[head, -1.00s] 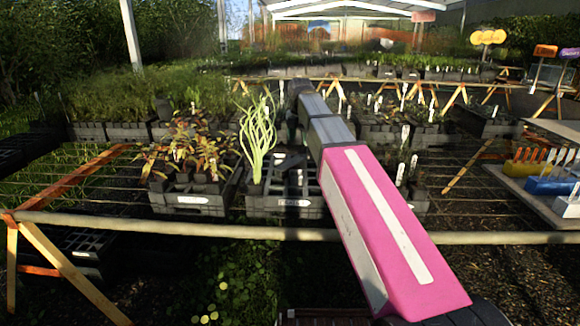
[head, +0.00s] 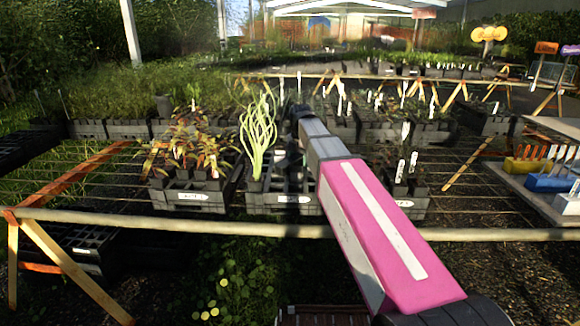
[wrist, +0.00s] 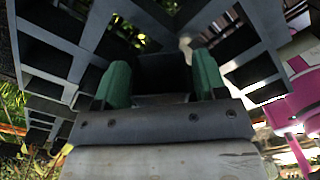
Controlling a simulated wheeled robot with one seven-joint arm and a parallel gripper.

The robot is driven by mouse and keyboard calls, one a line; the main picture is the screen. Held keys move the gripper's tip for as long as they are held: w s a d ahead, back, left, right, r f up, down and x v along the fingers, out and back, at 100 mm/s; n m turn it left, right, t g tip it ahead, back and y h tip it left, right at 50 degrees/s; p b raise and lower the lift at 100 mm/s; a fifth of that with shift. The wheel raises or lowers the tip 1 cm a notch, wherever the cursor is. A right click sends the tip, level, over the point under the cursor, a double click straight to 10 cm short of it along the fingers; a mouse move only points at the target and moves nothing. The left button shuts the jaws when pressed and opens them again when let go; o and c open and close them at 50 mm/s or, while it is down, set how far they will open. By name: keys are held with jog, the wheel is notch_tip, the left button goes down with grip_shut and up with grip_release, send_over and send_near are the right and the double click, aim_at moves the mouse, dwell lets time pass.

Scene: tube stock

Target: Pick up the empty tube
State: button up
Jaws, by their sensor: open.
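A black crate (head: 265,203) with open square cells stands on the bench in the middle of the head view, with a pale plant in a pot (head: 257,145) at its left. My gripper (head: 290,165) points down over this crate and is partly lost against its dark cells. In the wrist view its two green fingertips (wrist: 162,84) are apart, with crate lattice (wrist: 62,62) on both sides. A dark, square-edged shape (wrist: 165,68) shows between the fingertips; it may be the empty tube, but I cannot tell whether they touch it.
A crate of reddish plants (head: 190,196) stands close on the left. Potted plants with white labels (head: 408,170) stand just right of my arm. A wooden rail (head: 180,226) runs along the bench front. Bare wire mesh (head: 465,200) lies further right.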

jog(key=c, duration=0.7)
